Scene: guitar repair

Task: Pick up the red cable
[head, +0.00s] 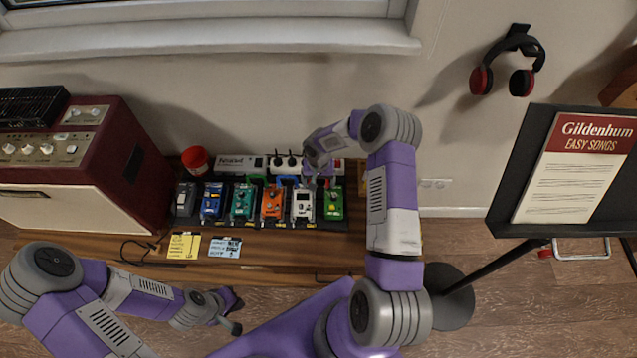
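I cannot make out a red cable for certain; my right arm hides part of the table. Short patch cables in green and blue show at the top edges of the pedals (271,202), which stand in a row on the wooden table (290,246). My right gripper (319,182) points down over the white pedal (302,204) and the green pedal (333,205) at the right of the row. Its fingers are too small to tell whether they are open or hold anything. My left gripper (236,312) is open and empty in front of the table.
A red cup-like object (195,160) stands behind the pedals. A dark red amplifier (110,150) is at the left. A yellow note (183,246) and a blue note (225,247) lie at the table's front. A music stand (510,170) is at the right; headphones (521,82) hang above.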

